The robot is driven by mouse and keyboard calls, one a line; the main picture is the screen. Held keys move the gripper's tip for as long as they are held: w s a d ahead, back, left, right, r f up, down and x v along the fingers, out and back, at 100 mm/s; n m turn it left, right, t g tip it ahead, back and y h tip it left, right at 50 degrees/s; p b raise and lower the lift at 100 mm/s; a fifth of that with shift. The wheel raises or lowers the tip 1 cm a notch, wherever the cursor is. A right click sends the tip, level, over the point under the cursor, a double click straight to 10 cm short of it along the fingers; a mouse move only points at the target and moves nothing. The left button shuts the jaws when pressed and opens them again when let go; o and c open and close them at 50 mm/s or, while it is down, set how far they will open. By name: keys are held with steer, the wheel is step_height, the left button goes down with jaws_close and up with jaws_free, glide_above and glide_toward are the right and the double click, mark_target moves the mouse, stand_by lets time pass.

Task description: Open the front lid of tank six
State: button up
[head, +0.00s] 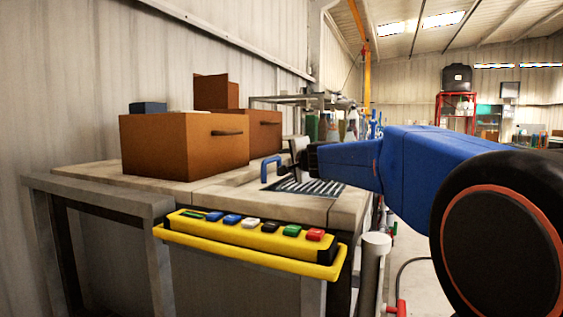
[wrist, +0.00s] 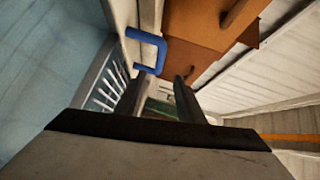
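A blue U-shaped handle (head: 270,168) stands on the pale top of the tank bench (head: 240,196), at the left of a dark slotted grate (head: 307,187). My gripper (head: 292,158) is just right of the handle in the head view. In the wrist view, the blue handle (wrist: 149,48) lies beyond the fingertips, mostly towards the left finger. The two dark fingers of my gripper (wrist: 161,78) are apart, with no object seen between them. The handle does not appear gripped; I cannot tell whether a finger touches it. No tank number is readable, and lid seams are unclear.
A yellow button panel (head: 250,238) juts from the bench front. A grey post (head: 374,262) stands right of it. Bottles (head: 350,125) stand farther back. Open floor lies at right.

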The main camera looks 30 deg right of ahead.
steer(key=shift+s+a+r, duration=0.1)
steer(key=shift+s+r, duration=0.05)
steer(key=shift+s, duration=0.95)
steer(key=shift+a, duration=0.1)
